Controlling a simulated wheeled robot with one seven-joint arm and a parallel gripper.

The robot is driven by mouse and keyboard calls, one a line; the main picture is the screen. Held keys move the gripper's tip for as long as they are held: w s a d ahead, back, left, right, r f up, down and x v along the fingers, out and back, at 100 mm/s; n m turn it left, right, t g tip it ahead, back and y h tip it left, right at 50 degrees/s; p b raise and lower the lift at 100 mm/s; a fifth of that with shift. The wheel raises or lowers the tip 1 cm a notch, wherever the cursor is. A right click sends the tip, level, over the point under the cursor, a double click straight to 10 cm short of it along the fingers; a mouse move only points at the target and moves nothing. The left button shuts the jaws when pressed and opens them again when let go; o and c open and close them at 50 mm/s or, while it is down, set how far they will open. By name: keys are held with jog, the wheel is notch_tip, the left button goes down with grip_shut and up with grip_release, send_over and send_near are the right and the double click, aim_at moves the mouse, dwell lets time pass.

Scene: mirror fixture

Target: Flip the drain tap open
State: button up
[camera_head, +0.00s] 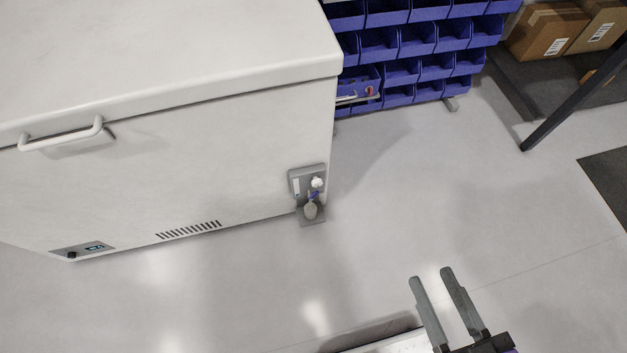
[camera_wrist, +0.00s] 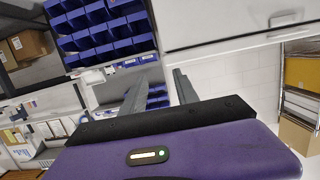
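The drain tap (camera_head: 317,183) is a small white fitting on a grey plate at the lower right corner of the white chest freezer (camera_head: 200,160), in the head view. A small blue part (camera_head: 313,195), perhaps its lever, shows just below the white fitting; it is too small to read its position. A pale rounded thing hangs or stands beneath it. My gripper (camera_head: 431,275) is open and empty, in front of and to the right of the tap, well apart from it. In the wrist view my gripper (camera_wrist: 158,76) shows two spread fingers. I cannot make out the tap there.
Racks of blue bins (camera_head: 400,45) stand behind the freezer. Cardboard boxes (camera_head: 548,30) sit on a dark shelf with a dark leg (camera_head: 555,120) at the upper right. The freezer lid has a handle (camera_head: 62,135). The grey floor (camera_head: 400,200) between my gripper and the tap is clear.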

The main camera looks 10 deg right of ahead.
jog(key=w+a+f+m+t+b, duration=0.1)
jog(key=w+f+b, duration=0.45)
jog(key=f, duration=0.35)
jog(key=w+a+f+m+t+b, duration=0.1)
jog(key=w+f+b, duration=0.5)
jog(key=f, duration=0.4)
jog(key=w+a+f+b, duration=0.2)
jog(key=w+f+b, duration=0.3)
jog(key=f+b, duration=0.3)
jog(key=m+t+b, duration=0.1)
jog(key=m+b, duration=0.1)
jog(key=b, duration=1.2)
send_near(316, 194)
notch_tip(316, 194, up, 4)
jog(key=w, duration=0.3)
notch_tip(316, 194, down, 4)
jog(key=m, duration=0.1)
jog(key=shift+g, duration=0.3)
jog(key=shift+w+b, duration=0.65)
jog(key=shift+w, duration=3.15)
grip_shut()
